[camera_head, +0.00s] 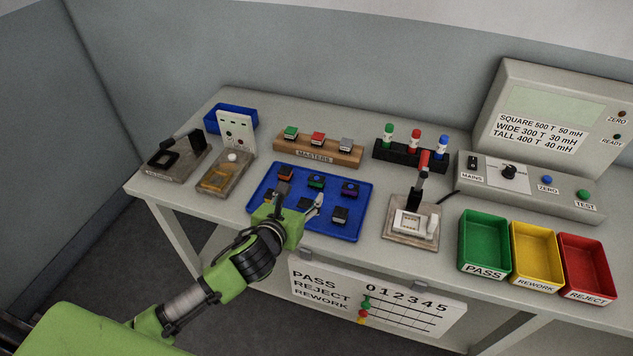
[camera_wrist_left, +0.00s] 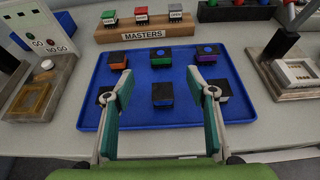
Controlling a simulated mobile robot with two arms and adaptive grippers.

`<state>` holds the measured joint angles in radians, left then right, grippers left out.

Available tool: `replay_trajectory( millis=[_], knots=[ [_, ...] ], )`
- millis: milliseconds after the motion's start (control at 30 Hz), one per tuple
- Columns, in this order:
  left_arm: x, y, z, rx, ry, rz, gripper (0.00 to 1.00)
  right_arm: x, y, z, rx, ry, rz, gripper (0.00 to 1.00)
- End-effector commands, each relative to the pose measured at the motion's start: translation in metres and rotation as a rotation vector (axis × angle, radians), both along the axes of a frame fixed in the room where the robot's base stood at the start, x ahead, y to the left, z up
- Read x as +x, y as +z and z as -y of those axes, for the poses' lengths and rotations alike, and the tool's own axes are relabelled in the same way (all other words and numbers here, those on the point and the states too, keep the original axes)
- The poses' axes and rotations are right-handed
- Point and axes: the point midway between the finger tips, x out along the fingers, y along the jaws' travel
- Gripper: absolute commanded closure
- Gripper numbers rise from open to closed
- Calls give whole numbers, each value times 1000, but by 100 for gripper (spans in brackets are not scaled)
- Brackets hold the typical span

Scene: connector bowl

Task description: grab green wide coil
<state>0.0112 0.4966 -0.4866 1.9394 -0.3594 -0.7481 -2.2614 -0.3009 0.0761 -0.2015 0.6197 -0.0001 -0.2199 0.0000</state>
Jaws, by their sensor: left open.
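The green coil (camera_head: 316,181) sits in the middle of the back row of the blue tray (camera_head: 264,182). It has a dark top with a blue mark and a green body; in the left wrist view the green coil (camera_wrist_left: 161,59) shows beyond and between my fingers. My left gripper (camera_head: 300,197) is open and empty over the front part of the tray. In the left wrist view its fingertips (camera_wrist_left: 159,82) stand apart on either side of the middle column, with a blue coil (camera_wrist_left: 163,95) between them, nearer than the green one.
An orange coil (camera_wrist_left: 118,60) and a purple coil (camera_wrist_left: 207,54) flank the green one. Other front-row coils are partly hidden by my fingers. The wooden masters block (camera_head: 318,150) stands behind the tray. A lever fixture (camera_head: 412,232) stands at the right, a grey fixture (camera_head: 222,177) at the left.

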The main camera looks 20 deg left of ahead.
Motion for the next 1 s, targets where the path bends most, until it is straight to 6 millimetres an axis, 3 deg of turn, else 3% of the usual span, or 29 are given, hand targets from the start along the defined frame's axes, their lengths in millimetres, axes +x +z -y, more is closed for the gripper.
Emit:
replay_trajectory(
  millis=[300, 567, 1000],
  knots=[
    [45, -18, 1, -3, 3, 1, 49, 1, 3, 1, -1, 0, 1, 60],
    [56, -23, 2, -4, 3, -1, 49, 1, 5, 4, -4, 1, 1, 60],
    [96, -45, 5, -5, 2, 0, 49, 1, 11, 5, -6, -1, 1, 60]
  ],
)
